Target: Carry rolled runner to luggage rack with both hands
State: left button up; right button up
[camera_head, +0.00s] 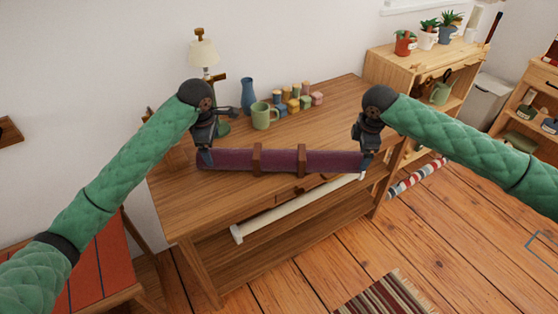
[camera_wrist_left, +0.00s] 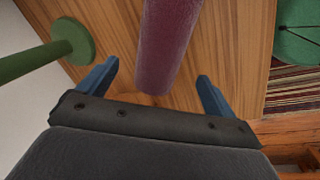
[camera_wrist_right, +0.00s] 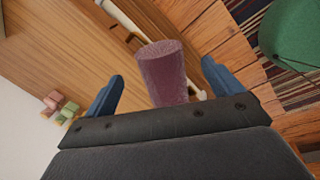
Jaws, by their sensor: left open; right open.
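The rolled runner (camera_head: 280,160) is a purple roll with two brown straps, lying along the wooden desk (camera_head: 330,106). My left gripper (camera_head: 205,160) is at its left end and my right gripper (camera_head: 366,170) at its right end. In the left wrist view the runner's end (camera_wrist_left: 165,50) lies between the open blue fingers (camera_wrist_left: 155,90), apart from both. In the right wrist view the runner's end (camera_wrist_right: 165,72) also sits between the open fingers (camera_wrist_right: 160,88). I cannot identify the luggage rack with certainty; a red-topped wooden piece (camera_head: 100,265) stands at lower left.
A lamp (camera_head: 203,55), blue vase (camera_head: 248,96), green mug (camera_head: 264,115) and several small coloured pots (camera_head: 295,100) stand behind the runner. A white roll (camera_head: 290,212) lies below the desktop. A shelf with plants (camera_head: 430,60) stands right. A striped rug (camera_head: 385,297) lies on the floor.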

aim_at(215, 151)
pick_arm(q)
jog(key=shift+w+f, duration=0.25)
jog(key=shift+f, duration=0.85)
jog(key=shift+w+f, duration=0.2)
jog(key=shift+f, duration=0.9)
jog(key=shift+w+f, duration=0.25)
jog(key=shift+f, duration=0.85)
pick_arm(e)
jog(key=shift+w+d+f, duration=0.1)
jog(key=shift+w+f, duration=0.15)
jog(key=shift+f, duration=0.85)
jog(key=shift+w+a+f, duration=0.1)
jog(key=shift+w+f, duration=0.1)
jog(key=shift+f, duration=0.95)
jog(key=shift+w+d+f, duration=0.1)
jog(key=shift+w+f, duration=0.15)
jog(key=shift+f, duration=0.85)
pick_arm(q)
jog(key=shift+c, duration=0.2)
pick_arm(e)
jog(key=shift+c, duration=0.2)
pick_arm(q)
grip_shut()
pick_arm(e)
grip_shut()
pick_arm(q)
jog(key=shift+r, duration=0.15)
pick_arm(e)
jog(key=shift+r, duration=0.15)
